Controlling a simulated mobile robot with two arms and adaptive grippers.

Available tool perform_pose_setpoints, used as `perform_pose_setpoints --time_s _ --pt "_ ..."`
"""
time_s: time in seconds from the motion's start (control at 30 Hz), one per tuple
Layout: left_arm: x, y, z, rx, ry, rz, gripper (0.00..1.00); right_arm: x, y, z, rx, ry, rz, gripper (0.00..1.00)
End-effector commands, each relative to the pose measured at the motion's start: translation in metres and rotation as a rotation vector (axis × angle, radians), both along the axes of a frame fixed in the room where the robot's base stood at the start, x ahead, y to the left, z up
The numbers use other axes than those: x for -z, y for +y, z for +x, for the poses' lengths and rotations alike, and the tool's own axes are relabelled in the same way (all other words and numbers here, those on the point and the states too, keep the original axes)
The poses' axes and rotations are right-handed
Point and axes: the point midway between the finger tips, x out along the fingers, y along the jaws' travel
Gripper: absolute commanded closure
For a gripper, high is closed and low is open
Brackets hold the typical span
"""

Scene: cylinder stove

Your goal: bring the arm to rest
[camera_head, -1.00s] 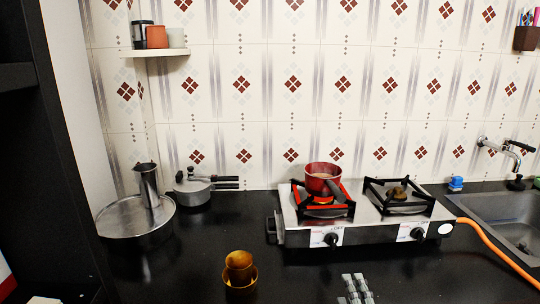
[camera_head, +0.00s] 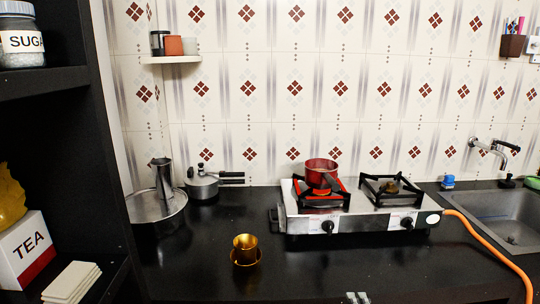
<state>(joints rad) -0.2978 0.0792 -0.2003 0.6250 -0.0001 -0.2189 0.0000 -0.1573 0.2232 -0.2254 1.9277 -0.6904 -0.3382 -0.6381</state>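Only the grey fingertips of a gripper, which I take to be my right gripper (camera_head: 357,298), show at the bottom edge, right of centre. They lie side by side below the stove in the picture, apart from it, with nothing seen between them. The rest of that gripper is cut off, so I cannot tell whether it is open or shut. My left gripper is not in view. A two-burner gas stove (camera_head: 362,222) stands on the black counter. A red pot (camera_head: 321,172) sits on its left burner, which glows red. The right burner (camera_head: 392,188) is bare.
A gold cup on a saucer (camera_head: 246,248) stands on the counter's front. A steel tray with a tall vessel (camera_head: 162,180) and a pressure cooker (camera_head: 203,184) stand behind. Shelves with a tea box (camera_head: 25,250) and sugar jar (camera_head: 20,42) are left. An orange hose (camera_head: 490,248) runs before the sink (camera_head: 495,212).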

Motion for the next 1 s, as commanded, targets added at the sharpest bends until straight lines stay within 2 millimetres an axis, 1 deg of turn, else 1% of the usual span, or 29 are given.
perform_pose_setpoints --time_s 0.17,0.37,0.47,0.5,0.53,0.57,0.6,0.67,0.7,0.77,0.8,0.87,0.9,0.97,1.0 --pt "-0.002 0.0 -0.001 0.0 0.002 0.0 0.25 0.038 -0.002 -0.002 0.01 0.078 0.054 0.43" --pt "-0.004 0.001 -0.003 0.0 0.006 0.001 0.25 0.099 -0.006 -0.012 0.034 0.201 0.146 0.43" --pt "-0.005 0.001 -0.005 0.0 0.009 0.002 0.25 0.14 -0.009 -0.023 0.057 0.284 0.207 0.43" --pt "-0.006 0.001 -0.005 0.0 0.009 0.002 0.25 0.16 -0.011 -0.029 0.071 0.324 0.237 0.43" --pt "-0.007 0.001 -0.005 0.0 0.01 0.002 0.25 0.175 -0.012 -0.035 0.081 0.356 0.261 0.43" --pt "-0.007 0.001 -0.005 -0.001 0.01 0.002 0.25 0.193 -0.013 -0.043 0.095 0.391 0.288 0.43" --pt "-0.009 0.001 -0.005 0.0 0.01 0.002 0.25 0.216 -0.015 -0.054 0.117 0.44 0.327 0.43" --pt "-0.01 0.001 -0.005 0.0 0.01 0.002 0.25 0.251 -0.017 -0.073 0.152 0.513 0.385 0.43" --pt "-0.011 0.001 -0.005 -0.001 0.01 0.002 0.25 0.273 -0.018 -0.087 0.179 0.56 0.423 0.43" --pt "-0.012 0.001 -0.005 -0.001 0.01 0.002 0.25 0.304 -0.021 -0.109 0.222 0.629 0.479 0.43" --pt "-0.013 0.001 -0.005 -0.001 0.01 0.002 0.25 0.324 -0.022 -0.126 0.252 0.673 0.514 0.43" --pt "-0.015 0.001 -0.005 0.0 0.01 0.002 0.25 0.353 -0.024 -0.152 0.302 0.738 0.568 0.43" --pt "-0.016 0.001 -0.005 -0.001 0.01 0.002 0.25 0.371 -0.025 -0.171 0.338 0.78 0.603 0.43" --pt "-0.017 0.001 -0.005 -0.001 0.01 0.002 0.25 0.395 -0.026 -0.2 0.394 0.84 0.653 0.43" --pt "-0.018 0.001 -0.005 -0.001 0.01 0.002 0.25 0.411 -0.027 -0.22 0.434 0.879 0.687 0.43"
